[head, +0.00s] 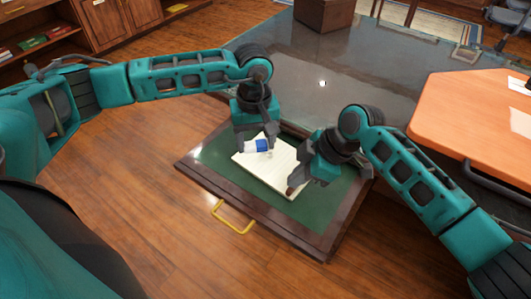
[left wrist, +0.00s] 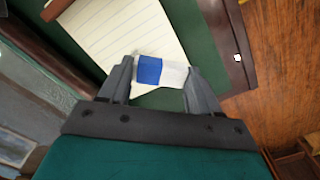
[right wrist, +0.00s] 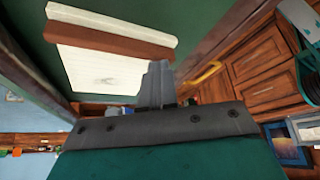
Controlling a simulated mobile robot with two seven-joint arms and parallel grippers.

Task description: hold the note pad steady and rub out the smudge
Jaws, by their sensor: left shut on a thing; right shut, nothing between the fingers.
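The note pad (head: 275,172) has cream ruled pages and a brown strip along one edge. It lies on the green lining of an open drawer; it also shows in the left wrist view (left wrist: 125,30) and in the right wrist view (right wrist: 105,68). My left gripper (head: 254,144) is shut on a blue and white eraser (left wrist: 160,72), over the pad's far end. I cannot tell whether the eraser touches the page. My right gripper (head: 298,186) is shut and empty, close to the pad's brown-edged end; contact is unclear.
The drawer (head: 215,187) has a dark wood rim and a yellow handle (head: 232,217) at its front. A grey glossy desktop (head: 350,105) lies behind it. An orange-topped table (head: 470,120) stands at the right. Wood floor is clear at the front left.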

